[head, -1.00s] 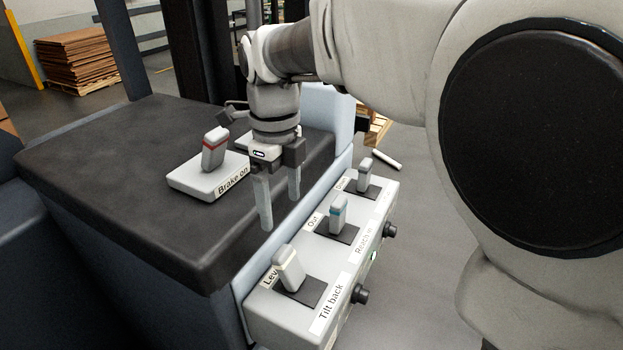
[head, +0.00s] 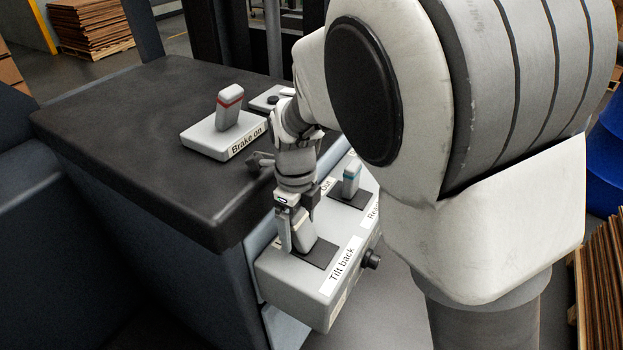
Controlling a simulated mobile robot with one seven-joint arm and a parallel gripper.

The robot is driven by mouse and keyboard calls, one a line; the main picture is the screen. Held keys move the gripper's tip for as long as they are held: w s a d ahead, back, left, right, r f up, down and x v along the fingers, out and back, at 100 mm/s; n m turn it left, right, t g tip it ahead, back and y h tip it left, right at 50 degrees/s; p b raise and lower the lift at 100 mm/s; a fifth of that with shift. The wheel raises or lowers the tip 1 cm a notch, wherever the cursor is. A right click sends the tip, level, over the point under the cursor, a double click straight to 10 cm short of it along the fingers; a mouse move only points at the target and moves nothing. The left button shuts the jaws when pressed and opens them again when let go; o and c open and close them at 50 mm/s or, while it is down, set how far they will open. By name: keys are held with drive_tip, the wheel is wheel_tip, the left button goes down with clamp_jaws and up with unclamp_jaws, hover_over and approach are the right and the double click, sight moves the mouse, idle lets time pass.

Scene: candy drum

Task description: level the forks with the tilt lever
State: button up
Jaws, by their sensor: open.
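The tilt lever (head: 304,234) is a light grey handle on the near end of the grey control box (head: 290,278). It rises from a dark square plate beside the "Tilt back" label (head: 343,264). My gripper (head: 299,238) points down at the lever with its fingers apart. One finger is just left of the lever; the other is partly hidden behind it. I cannot tell whether either finger touches it. The lever's upper part and the label on its far side are covered by my gripper. The forks are not identifiable here.
The lever with a teal band (head: 351,178) stands just beyond on the same box. A brake lever with a red band (head: 229,108) stands on the dark console top (head: 110,130). A black knob (head: 371,259) sticks out of the box's side. A pallet of boards (head: 592,290) stands at right.

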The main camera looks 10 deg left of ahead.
drive_tip(key=shift+f, duration=0.1)
clamp_jaws()
idle(0.4)
